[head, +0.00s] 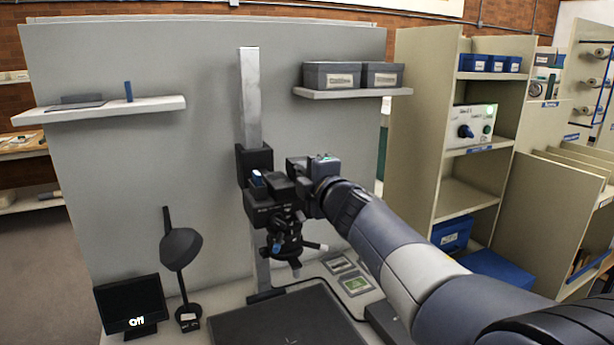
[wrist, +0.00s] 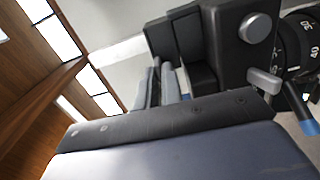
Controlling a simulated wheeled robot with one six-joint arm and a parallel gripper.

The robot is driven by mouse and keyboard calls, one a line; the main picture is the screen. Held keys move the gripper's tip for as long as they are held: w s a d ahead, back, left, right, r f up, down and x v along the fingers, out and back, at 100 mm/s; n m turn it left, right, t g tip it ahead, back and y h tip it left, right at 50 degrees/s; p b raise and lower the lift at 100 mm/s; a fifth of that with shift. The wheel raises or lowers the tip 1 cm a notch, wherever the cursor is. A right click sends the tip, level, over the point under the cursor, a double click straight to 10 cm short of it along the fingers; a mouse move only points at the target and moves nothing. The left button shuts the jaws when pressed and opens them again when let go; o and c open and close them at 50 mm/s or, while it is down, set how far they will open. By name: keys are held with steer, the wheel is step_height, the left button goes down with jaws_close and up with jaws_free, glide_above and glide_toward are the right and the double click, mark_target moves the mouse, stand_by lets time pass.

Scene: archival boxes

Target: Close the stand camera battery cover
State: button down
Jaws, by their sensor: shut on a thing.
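The stand camera (head: 268,212) is a black body on a grey upright column (head: 250,100), with its lens (head: 285,240) pointing down. It also shows in the wrist view as a dark block (wrist: 238,50). My gripper (head: 308,178) reaches in from the right and is at the camera's upper right side. In the wrist view its fingers (wrist: 165,82) are close together against the dark side of the camera, shut on what looks like the battery cover; the contact is mostly hidden.
A dark copy board (head: 285,322) lies below the camera. A desk lamp (head: 180,247) and a small screen reading "Off" (head: 132,304) stand at left. A shelf with grey boxes (head: 340,76) is above my arm. A grey panel (head: 130,160) stands behind.

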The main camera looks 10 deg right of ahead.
steer(key=shift+f+n, duration=0.1)
steer(key=shift+n, duration=0.2)
steer(key=c, duration=1.6)
jaws_free()
steer(key=shift+o, duration=0.2)
steer(key=shift+s, duration=0.1)
steer(key=p+v, duration=0.1)
steer(key=v, duration=0.9)
steer(key=shift+s, duration=0.35)
steer(key=shift+w, duration=0.1)
steer(key=b+x, duration=0.1)
steer(key=x, duration=0.9)
steer(key=shift+w, duration=0.35)
